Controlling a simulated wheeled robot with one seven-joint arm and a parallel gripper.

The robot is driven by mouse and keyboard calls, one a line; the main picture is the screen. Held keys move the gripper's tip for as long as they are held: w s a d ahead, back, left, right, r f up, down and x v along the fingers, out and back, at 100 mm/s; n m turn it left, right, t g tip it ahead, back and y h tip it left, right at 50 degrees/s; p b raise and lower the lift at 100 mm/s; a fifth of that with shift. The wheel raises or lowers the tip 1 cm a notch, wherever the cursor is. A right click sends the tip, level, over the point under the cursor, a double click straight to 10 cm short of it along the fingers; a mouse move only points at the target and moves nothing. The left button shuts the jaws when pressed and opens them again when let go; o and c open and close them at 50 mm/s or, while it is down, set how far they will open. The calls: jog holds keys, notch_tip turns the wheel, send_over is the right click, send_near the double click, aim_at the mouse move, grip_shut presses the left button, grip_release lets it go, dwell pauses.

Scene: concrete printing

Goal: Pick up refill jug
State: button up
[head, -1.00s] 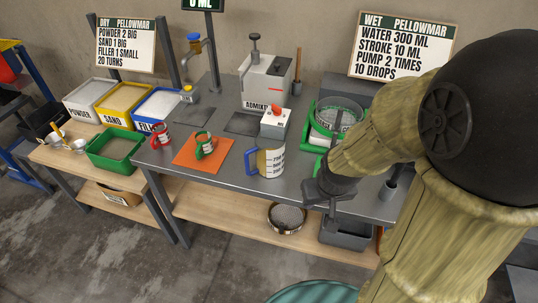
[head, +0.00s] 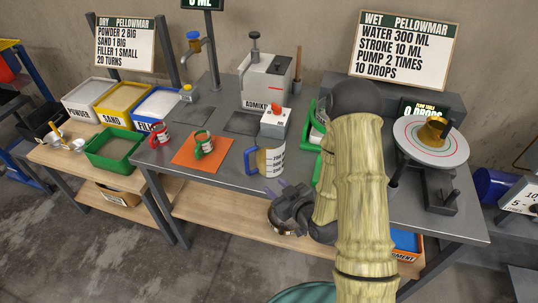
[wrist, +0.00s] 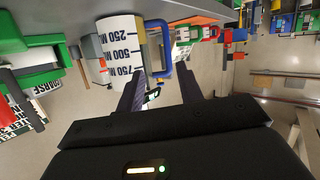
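A white measuring jug with a blue handle (head: 272,160) stands upright at the front edge of the grey table; no "refill" label is readable on it. In the wrist view the jug (wrist: 122,50) appears upside down with its ml marks and blue handle ahead of the fingers. My gripper (head: 276,190) is just in front of and below the table edge, close to the jug but apart from it. In the wrist view my gripper (wrist: 161,90) has its two fingers spread with nothing between them.
A red cup (head: 160,133) and a green cup (head: 203,145) stand left of the jug, the green one on an orange mat (head: 185,157). The admixture dispenser (head: 265,82) stands behind. A round turntable (head: 430,140) is at the right. A sieve sits on the lower shelf.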

aim_at(264, 156)
jog(key=shift+s+a+r+m+t+y, duration=0.1)
jog(key=shift+s+m+t+y, duration=0.3)
jog(key=shift+t, duration=0.4)
jog(key=shift+s+r+m+t+y, duration=0.1)
jog(key=shift+s+m+t+y, duration=0.1)
jog(key=shift+s+t+y, duration=0.45)
jog(key=shift+w+a+h, duration=0.1)
jog(key=shift+w+h, duration=0.1)
jog(key=shift+h, duration=0.05)
jog(key=b+x, duration=0.2)
jog(key=b, duration=0.2)
jog(key=b+x, duration=0.2)
jog(key=b, duration=0.2)
jog(key=shift+w+f, duration=0.15)
jog(key=shift+f, duration=0.05)
jog(key=b, duration=0.2)
jog(key=shift+w+a+b, duration=0.1)
jog(key=shift+w+b, duration=0.05)
jog(key=shift+b, duration=0.15)
jog(key=p+x, duration=0.1)
jog(key=x, duration=0.6)
jog(key=shift+w+r+p, duration=0.15)
jog(key=shift+r+p, duration=0.1)
jog(key=shift+p, duration=0.15)
